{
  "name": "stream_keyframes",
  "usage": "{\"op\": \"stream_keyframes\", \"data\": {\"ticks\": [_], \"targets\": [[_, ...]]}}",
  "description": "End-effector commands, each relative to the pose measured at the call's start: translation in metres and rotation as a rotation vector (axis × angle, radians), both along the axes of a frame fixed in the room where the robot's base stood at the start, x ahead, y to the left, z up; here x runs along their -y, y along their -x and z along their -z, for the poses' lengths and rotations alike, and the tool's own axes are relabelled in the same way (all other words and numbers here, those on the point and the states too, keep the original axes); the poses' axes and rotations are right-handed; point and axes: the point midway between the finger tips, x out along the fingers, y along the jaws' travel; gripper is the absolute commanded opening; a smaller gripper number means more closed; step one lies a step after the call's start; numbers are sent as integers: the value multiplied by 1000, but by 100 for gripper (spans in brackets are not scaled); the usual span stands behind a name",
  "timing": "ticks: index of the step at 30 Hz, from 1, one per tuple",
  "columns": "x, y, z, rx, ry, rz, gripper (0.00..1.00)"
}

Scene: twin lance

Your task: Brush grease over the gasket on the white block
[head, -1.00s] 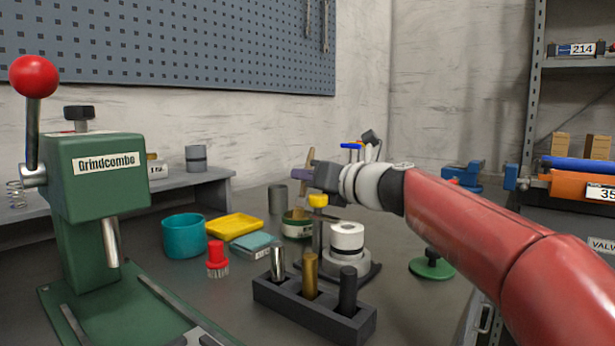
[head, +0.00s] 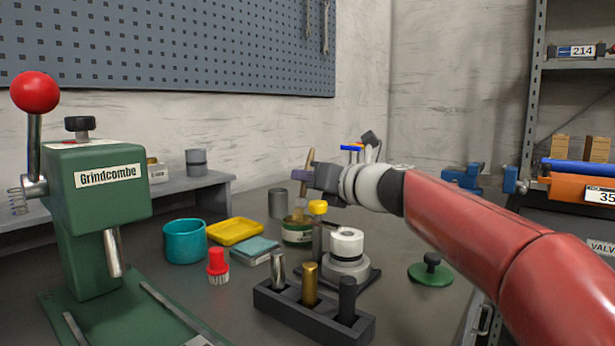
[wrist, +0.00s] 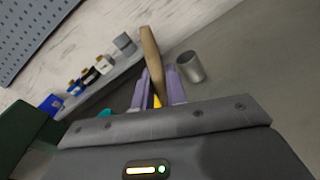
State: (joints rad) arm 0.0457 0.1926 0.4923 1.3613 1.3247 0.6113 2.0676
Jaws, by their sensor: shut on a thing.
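My gripper (head: 302,176) is shut on the brush, with its purple fingers on either side of the wooden handle. The handle (head: 310,157) points up, and it also shows in the wrist view (wrist: 151,55). The pale bristles (head: 299,209) point down at the mouth of the green grease tin (head: 297,233). I cannot tell whether the tips are still inside the tin. The white block (head: 347,241), a round white piece on a grey stepped base, stands to the right of the tin, below my wrist. The gasket cannot be made out clearly.
A dark rack (head: 290,311) with several upright pegs stands in front of the block. A yellow-topped post (head: 318,207) stands close between tin and block. A green press (head: 95,190) stands far left.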

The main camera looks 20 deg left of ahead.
Motion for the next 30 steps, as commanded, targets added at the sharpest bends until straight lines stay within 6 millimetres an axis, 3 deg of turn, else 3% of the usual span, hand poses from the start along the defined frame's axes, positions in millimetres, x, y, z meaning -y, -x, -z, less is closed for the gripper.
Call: {"op": "stream_keyframes", "data": {"ticks": [1,21,30], "targets": [[0,0,-10,1,0,0,0],[0,1,-60,2,-2,1,0],[0,1,-60,2,-2,1,0]]}}
